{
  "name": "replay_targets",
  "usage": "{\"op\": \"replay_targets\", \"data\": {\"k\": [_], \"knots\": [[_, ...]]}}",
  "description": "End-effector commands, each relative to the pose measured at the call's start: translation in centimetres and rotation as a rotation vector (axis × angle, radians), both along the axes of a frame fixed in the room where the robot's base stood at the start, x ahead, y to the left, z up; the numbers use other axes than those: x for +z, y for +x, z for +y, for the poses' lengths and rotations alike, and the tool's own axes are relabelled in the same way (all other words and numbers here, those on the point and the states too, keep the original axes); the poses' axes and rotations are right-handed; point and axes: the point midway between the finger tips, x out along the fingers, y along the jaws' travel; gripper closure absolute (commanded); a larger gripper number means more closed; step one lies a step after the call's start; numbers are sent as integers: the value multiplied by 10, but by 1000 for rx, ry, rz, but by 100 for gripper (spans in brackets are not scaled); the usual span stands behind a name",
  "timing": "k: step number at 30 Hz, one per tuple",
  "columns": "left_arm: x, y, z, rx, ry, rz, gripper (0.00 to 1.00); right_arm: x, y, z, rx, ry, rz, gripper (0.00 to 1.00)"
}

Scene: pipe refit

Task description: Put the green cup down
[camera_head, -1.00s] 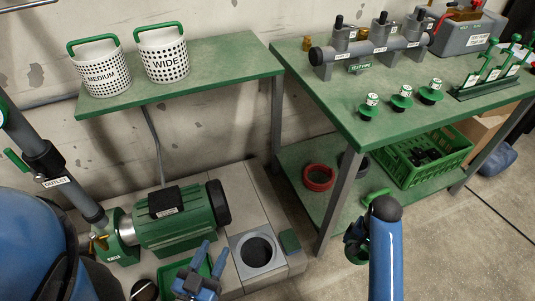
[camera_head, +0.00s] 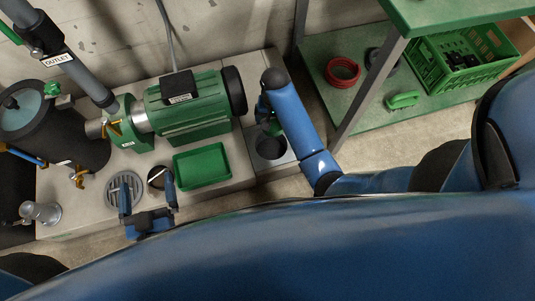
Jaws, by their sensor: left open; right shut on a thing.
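My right gripper (camera_head: 266,110) is at the end of the blue arm, at the right end of the pale plinth. It is shut on a green thing, seemingly the green cup (camera_head: 273,128), of which only a small part shows beside the arm. The cup is close to the dark round hole of the grey square block (camera_head: 285,158), at its upper edge in the picture. I cannot tell whether it touches the block. My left gripper (camera_head: 146,183) is open and empty, its fingers apart, over the plinth's front near a round grate (camera_head: 124,187).
A green pump motor (camera_head: 190,112) stands left of the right gripper. A green tray (camera_head: 202,166) lies between the grippers. A dark tank (camera_head: 55,140) is at the left. A shelf at right holds a red ring (camera_head: 342,71), a green handle-like piece (camera_head: 403,100) and a green crate (camera_head: 425,65).

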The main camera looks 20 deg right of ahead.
Motion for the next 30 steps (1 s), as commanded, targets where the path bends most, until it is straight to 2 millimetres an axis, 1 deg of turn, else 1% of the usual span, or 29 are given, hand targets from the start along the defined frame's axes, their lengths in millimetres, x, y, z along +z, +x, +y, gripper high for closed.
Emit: {"op": "replay_targets", "data": {"k": [1,8,18,21,25,30], "knots": [[-11,0,0,0,0,0,0,-16,-1,1,1,0,2,37],[-33,0,0,0,0,-1,0,-56,-3,2,1,-1,1,37],[-84,0,0,0,0,0,0,-138,-3,2,2,0,2,37],[-97,0,0,0,0,0,0,-158,-2,2,2,0,0,37],[-107,0,0,0,0,0,0,-175,-2,2,2,0,-1,37],[-111,0,0,0,0,0,0,-183,-2,2,2,0,0,37]]}}
